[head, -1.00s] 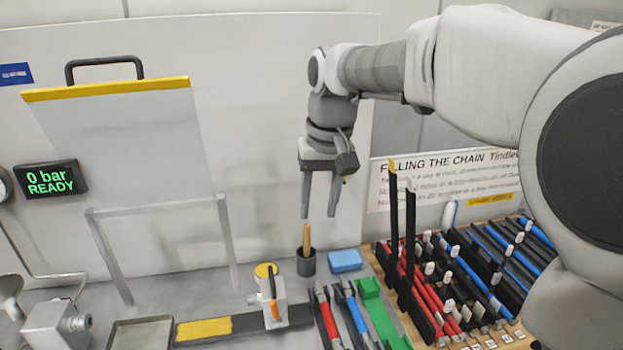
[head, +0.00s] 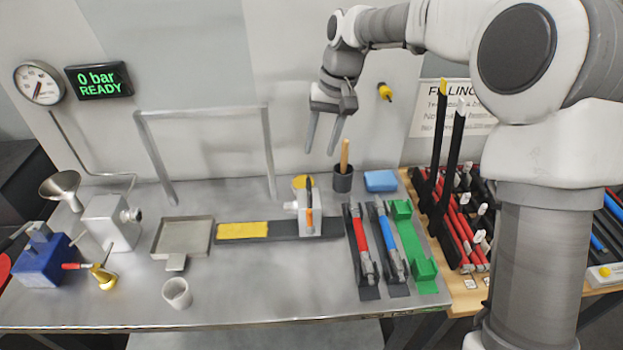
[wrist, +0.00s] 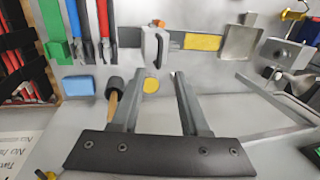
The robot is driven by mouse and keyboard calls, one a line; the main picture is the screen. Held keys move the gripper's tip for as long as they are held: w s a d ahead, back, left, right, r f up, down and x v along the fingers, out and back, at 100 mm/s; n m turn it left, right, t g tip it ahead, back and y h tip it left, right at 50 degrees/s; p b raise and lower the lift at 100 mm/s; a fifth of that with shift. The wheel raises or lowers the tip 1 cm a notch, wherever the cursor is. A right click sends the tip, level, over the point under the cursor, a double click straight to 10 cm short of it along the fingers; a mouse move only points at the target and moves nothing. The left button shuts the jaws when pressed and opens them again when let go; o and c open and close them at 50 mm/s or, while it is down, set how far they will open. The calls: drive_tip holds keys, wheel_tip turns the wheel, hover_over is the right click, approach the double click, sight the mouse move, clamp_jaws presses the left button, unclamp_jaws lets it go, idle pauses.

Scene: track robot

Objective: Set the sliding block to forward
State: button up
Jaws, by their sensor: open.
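The sliding block (head: 309,214) is a pale grey block with an orange-and-black upright part on its front. It sits near the right end of a dark rail (head: 270,228). A yellow patch (head: 242,230) marks the rail's left part. In the wrist view, the block (wrist: 153,48) lies beyond the fingertips, with the yellow patch (wrist: 202,42) to its right. A yellow disc (wrist: 151,85) shows between the fingers near the block. My gripper (head: 321,151) is open and empty, above and behind the block, fingers pointing down. It also shows in the wrist view (wrist: 160,76).
Red, blue and green holders (head: 410,240) stand right of the rail. A grey frame (head: 205,113) and metal tray (head: 182,240) are left.

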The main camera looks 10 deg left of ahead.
sight(309, 186)
drive_tip(key=f, duration=0.3)
drive_tip(key=a+f, duration=0.1)
drive_tip(key=f, duration=0.2)
drive_tip(key=a+f, duration=0.1)
drive_tip(key=f, duration=0.3)
drive_tip(key=shift+s, duration=0.3)
clamp_jaws()
idle(0.9)
